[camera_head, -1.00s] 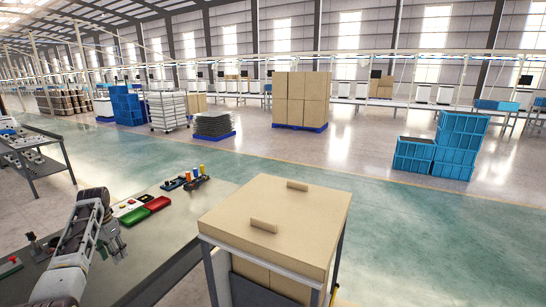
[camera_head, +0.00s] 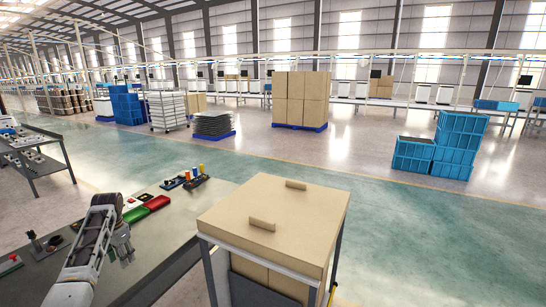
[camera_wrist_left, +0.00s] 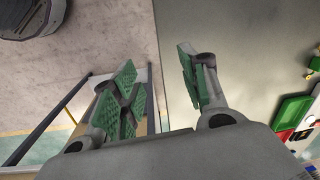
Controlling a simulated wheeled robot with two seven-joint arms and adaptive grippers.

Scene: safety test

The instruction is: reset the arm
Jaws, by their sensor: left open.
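My left arm comes in from the lower left in the head view. Its gripper (camera_head: 122,245) is over the right part of the dark grey worktable (camera_head: 165,235), near the table's right edge. In the left wrist view the two green-padded fingers (camera_wrist_left: 160,95) stand apart with nothing between them. The gripper is open and empty, apart from the red and green trays. My right gripper is not in view.
A wooden-topped box stand (camera_head: 285,215) with two handles stands right of the table. A red tray (camera_head: 155,203), a green tray (camera_head: 135,214) and small coloured parts (camera_head: 194,178) lie behind the gripper. Red and black devices stand at the table's left.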

